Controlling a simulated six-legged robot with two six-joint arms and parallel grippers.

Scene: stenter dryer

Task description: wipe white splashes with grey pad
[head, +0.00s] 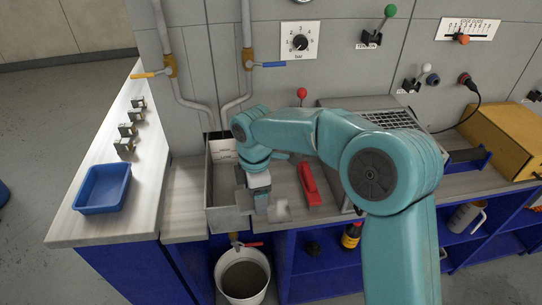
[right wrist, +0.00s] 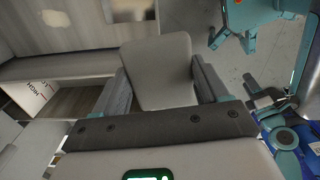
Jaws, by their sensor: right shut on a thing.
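My right gripper (head: 262,204) points down at the front of the worktop, beside the pale trough. In the right wrist view my right gripper (right wrist: 162,90) is shut on the grey pad (right wrist: 158,70), a flat pale-grey block between the two fingers. In the head view the pad is not clearly visible behind the fingers. A white splash (head: 281,209) shows on the worktop just right of the gripper. The right wrist view shows a white splash (right wrist: 55,18) and another whitish-brown patch (right wrist: 130,8) beyond the pad; contact cannot be told.
The open trough (head: 219,190) stands left of the gripper. A red object (head: 308,184) lies on the worktop to the right. A blue tray (head: 103,188) sits on the left bench. A white bucket (head: 243,277) stands below. Pipes and valves rise behind.

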